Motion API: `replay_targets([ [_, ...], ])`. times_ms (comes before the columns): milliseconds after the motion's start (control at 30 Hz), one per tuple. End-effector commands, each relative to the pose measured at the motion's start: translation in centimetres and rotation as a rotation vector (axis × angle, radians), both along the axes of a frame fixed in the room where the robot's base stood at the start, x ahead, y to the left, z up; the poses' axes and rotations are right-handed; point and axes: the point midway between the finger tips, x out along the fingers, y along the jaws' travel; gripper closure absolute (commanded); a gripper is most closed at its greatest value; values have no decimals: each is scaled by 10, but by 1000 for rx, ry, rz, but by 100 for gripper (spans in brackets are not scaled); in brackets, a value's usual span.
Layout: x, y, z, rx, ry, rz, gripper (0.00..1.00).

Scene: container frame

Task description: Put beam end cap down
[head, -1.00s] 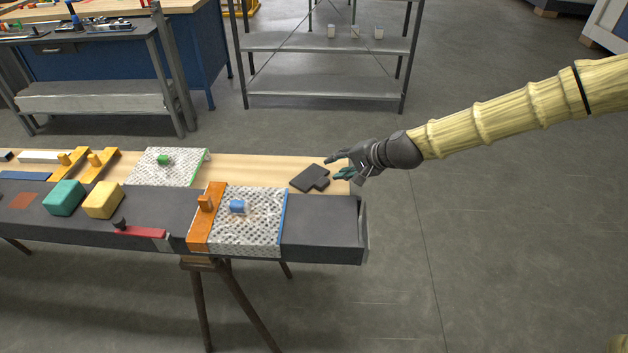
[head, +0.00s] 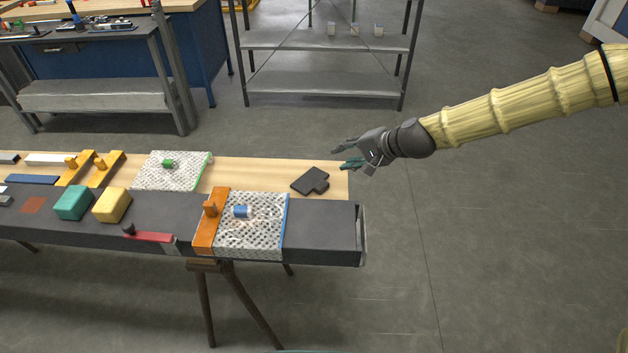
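The beam end cap (head: 311,180), a flat dark grey plate with a small tab, lies on the light wooden board (head: 240,172) near its right end. The dark beam (head: 322,228) runs in front of the board, and its right end faces free space. My gripper (head: 341,157) is to the upper right of the cap, apart from it and beyond the board's right end. Its fingers are spread and nothing is between them.
On the beam are an orange clamp piece (head: 207,228), a perforated metal sheet (head: 258,240), yellow (head: 111,205) and teal (head: 73,203) blocks and a red-handled tool (head: 150,237). A grey shelf (head: 325,41) stands behind. Floor to the right is clear.

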Motion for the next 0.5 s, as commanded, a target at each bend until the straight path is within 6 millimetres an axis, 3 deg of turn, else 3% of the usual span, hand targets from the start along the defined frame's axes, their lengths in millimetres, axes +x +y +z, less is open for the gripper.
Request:
replay_targets([
  [67,-1,-2,12,0,-1,-1,67],
  [367,-2,-2,15,0,0,0,67],
  [500,-2,-2,35,0,-1,-1,67],
])
